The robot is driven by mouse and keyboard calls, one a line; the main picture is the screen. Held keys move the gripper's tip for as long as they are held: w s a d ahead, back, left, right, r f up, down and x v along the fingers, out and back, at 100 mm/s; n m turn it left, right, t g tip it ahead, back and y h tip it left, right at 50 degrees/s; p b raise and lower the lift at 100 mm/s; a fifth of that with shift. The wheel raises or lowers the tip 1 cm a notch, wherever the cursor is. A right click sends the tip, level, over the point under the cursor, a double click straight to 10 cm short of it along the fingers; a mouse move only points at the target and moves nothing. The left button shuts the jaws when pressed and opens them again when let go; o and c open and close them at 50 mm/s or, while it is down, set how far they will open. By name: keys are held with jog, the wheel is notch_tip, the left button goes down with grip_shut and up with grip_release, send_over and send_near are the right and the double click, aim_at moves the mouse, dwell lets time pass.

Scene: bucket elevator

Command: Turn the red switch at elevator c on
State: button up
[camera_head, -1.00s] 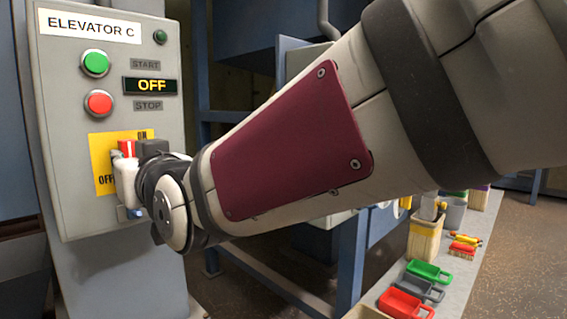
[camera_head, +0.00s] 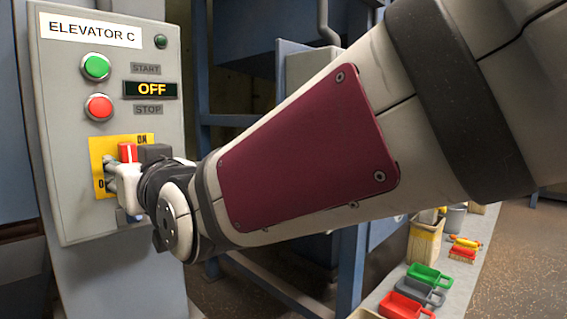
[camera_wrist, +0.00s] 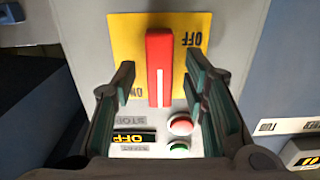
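The red switch (camera_head: 127,153) is on a yellow plate (camera_head: 147,138) marked ON and OFF, low on the grey elevator C control box (camera_head: 60,130). The display (camera_head: 150,89) above it reads OFF. In the wrist view the red handle (camera_wrist: 159,65) with its white stripe stands between the two fingers of my gripper (camera_wrist: 160,88), with gaps on both sides. In the head view my gripper (camera_head: 115,178) is at the switch, covering part of the yellow plate and the OFF label. Handle contact is not visible.
A green button (camera_head: 96,66) and a red button (camera_head: 99,107) sit above the switch. Blue metal framing (camera_head: 349,262) stands behind my arm. Red (camera_head: 404,306), grey and green (camera_head: 428,274) scoop-like buckets line a ledge at lower right.

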jog(key=v, duration=1.1)
jog(key=w+d+f+m+g+h, duration=0.1)
jog(key=d+f+m+h, duration=0.2)
jog(key=d+f+h, duration=0.55)
jog(key=w+d+f+m+g+h, duration=0.15)
jog(key=d+f, duration=0.35)
jog(key=d, duration=0.8)
jog(key=s+d+f+m+g+h, duration=0.35)
jog(key=s+d+f, duration=0.25)
jog(key=s+d, duration=0.35)
jog(key=s+d+f+m+g, duration=0.25)
jog(key=s+d+g, duration=0.3)
jog(key=s, duration=0.75)
notch_tip(320, 180, up, 31)
jog(key=d+t+p, duration=0.1)
jog(key=t+p, duration=0.3)
jog(key=p, duration=2.5)
jog(key=shift+s+f+n, duration=0.2)
jog(key=shift+f+n, duration=0.05)
jog(key=shift+n, duration=0.1)
jog(key=shift+c, duration=0.6)
